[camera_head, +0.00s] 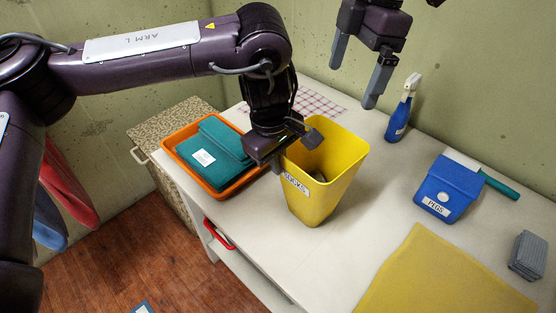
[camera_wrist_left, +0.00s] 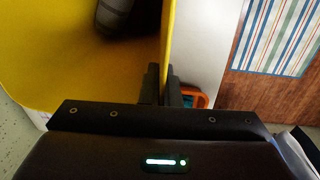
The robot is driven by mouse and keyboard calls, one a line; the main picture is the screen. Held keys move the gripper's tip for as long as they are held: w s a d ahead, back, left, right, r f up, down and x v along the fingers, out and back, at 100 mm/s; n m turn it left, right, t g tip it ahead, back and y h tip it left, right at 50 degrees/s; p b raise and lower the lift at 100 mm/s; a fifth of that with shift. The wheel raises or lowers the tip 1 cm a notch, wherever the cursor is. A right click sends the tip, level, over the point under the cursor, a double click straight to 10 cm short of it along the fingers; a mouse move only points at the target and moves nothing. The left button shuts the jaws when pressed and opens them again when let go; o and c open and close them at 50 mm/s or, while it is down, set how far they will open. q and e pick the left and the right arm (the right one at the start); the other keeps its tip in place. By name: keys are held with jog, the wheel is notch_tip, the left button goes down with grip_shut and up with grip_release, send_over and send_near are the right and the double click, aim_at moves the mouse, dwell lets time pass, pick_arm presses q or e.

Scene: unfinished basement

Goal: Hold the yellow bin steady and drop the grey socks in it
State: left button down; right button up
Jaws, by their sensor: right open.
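The yellow bin (camera_head: 337,172), labelled SOCKS, stands upright on the white table. My left gripper (camera_head: 283,150) is at its left rim, and in the left wrist view the fingers (camera_wrist_left: 162,85) close on the bin's wall (camera_wrist_left: 80,75), one on each side. A grey rolled bundle with a pale band, which looks like the grey socks (camera_wrist_left: 115,14), lies inside the bin; in the head view only a small grey part (camera_head: 318,177) shows past the rim. My right gripper (camera_head: 358,68) is open and empty, above and to the right of the bin.
An orange tray (camera_head: 222,191) with teal folded cloth (camera_head: 215,150) is left of the bin. A blue spray bottle (camera_head: 399,118), a blue PEGS box (camera_head: 449,188), a green-handled brush (camera_head: 499,184), a grey block (camera_head: 528,254) and a yellow cloth (camera_head: 440,285) are to the right.

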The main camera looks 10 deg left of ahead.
pick_arm(q)
jog(key=c, duration=1.6)
grip_release()
jog(key=shift+r, duration=0.1)
